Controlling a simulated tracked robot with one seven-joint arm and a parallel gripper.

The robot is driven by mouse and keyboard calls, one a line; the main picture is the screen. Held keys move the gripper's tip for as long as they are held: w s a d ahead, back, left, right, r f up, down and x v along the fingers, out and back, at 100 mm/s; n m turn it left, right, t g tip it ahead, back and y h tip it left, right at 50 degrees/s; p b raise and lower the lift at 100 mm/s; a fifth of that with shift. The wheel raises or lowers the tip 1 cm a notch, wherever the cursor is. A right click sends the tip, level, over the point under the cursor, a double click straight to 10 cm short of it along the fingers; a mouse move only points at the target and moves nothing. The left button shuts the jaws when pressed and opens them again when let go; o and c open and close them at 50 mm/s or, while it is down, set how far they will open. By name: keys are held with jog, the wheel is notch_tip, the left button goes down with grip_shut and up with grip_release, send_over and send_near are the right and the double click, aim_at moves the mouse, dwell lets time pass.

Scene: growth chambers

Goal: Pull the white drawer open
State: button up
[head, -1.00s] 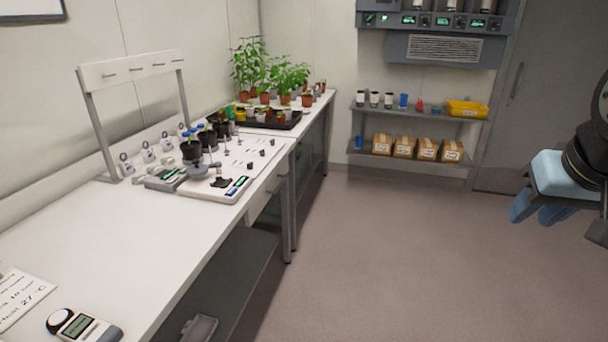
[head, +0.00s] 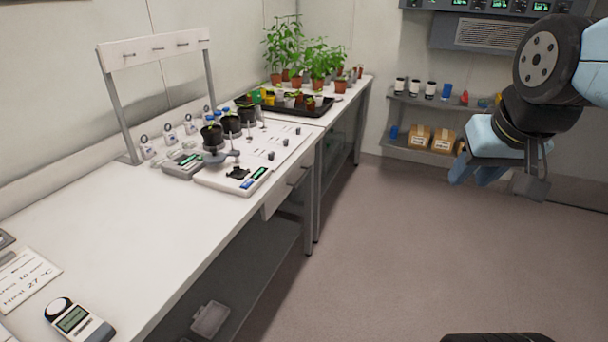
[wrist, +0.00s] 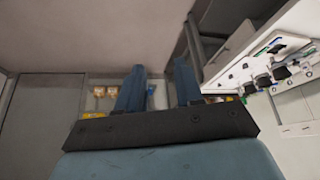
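The wrist view is turned over, with the bench underside and a pale panel at upper right; I cannot tell if that panel is the drawer.
The white bench (head: 130,238) runs along the left wall, with a lower shelf (head: 250,275) under it. A handheld meter (head: 78,320) lies at its near end. Potted plants (head: 315,65) stand on the far bench. Wall shelves (head: 425,150) hold boxes. The aisle floor is clear.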

jog(key=w+a+f+g+y, duration=0.25)
jog(key=w+a, duration=0.25)
jog(key=w, duration=0.5)
jog(key=w+a+f+g+y, duration=0.1)
jog(key=w+a+f+y, duration=0.3)
jog(key=w, duration=0.7)
jog(key=w+a+f+g+y, duration=0.1)
jog(key=w+a+f+y, duration=0.1)
jog(key=w+a, duration=0.6)
jog(key=w+f+m+y, duration=0.1)
jog(key=w+f+y, duration=0.3)
jog(key=w+f, duration=1.05)
jog(key=m+t+y, duration=0.2)
jog(key=m+t, duration=0.1)
jog(key=t, duration=0.1)
send_near(303, 176)
jog(key=x, duration=1)
jog(key=shift+a+f, duration=0.1)
jog(key=shift+f, duration=0.35)
jog(key=shift+c, duration=0.3)
grip_shut()
